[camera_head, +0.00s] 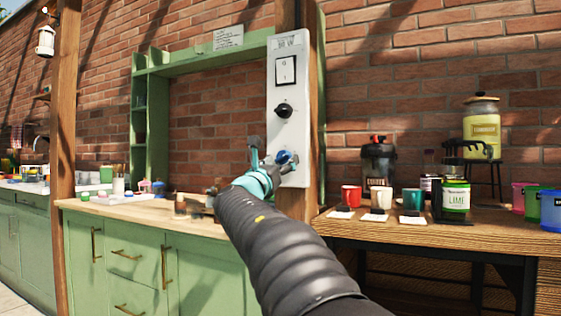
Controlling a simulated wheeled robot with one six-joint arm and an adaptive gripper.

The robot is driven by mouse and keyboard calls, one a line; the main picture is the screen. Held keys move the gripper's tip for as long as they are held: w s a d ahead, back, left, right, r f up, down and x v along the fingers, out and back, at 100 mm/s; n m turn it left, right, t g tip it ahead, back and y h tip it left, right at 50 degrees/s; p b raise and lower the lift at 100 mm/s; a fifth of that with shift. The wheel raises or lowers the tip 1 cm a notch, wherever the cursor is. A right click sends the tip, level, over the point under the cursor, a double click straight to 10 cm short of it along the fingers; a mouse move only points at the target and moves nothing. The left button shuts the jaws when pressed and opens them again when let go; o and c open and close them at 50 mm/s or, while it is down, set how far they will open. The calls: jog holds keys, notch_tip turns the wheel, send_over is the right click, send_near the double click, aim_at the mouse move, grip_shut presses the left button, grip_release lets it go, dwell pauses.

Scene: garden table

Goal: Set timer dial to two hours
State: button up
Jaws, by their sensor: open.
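A white control panel (290,134) is mounted upright on a wooden post. It has a rocker switch (286,70) near the top and a black dial (284,109) in the middle. A blue knob (282,157) is low on the panel, partly hidden by my gripper. My gripper (272,150) is open, with its fingers at the lower part of the panel around or in front of the blue knob. I cannot tell whether the fingers touch it. The black dial is uncovered above the gripper. The dial markings are too small to read.
To the right, a wooden table (480,231) holds a red mug (351,196), a white mug (381,199), a teal mug (413,199), a lime jar (456,196) and a yellow dispenser (482,128). Green cabinets (140,262) with a wooden counter stand to the left.

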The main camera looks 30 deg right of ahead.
jog(key=c, duration=1.1)
jog(key=shift+c, duration=0.2)
jog(key=shift+m+g+h, duration=0.3)
jog(key=shift+m, duration=0.3)
jog(key=m+g, duration=0.1)
jog(key=m, duration=0.2)
jog(key=m+g+h, duration=0.1)
jog(key=m, duration=0.1)
jog(key=shift+w+a+m, duration=0.15)
jog(key=shift+w+m, duration=0.05)
jog(key=shift+m, duration=0.2)
jog(key=m+g, duration=0.1)
jog(key=m, duration=0.1)
jog(key=m+g+p, duration=0.1)
jog(key=m, duration=0.1)
jog(key=shift+w+r+m+g, duration=0.1)
jog(key=shift+r+m+g, duration=0.1)
jog(key=shift+m+g, duration=0.15)
jog(key=shift+m+g+p, duration=0.65)
jog(key=shift+m+g, duration=0.2)
jog(key=shift+m, duration=0.9)
jog(key=shift+a, duration=0.1)
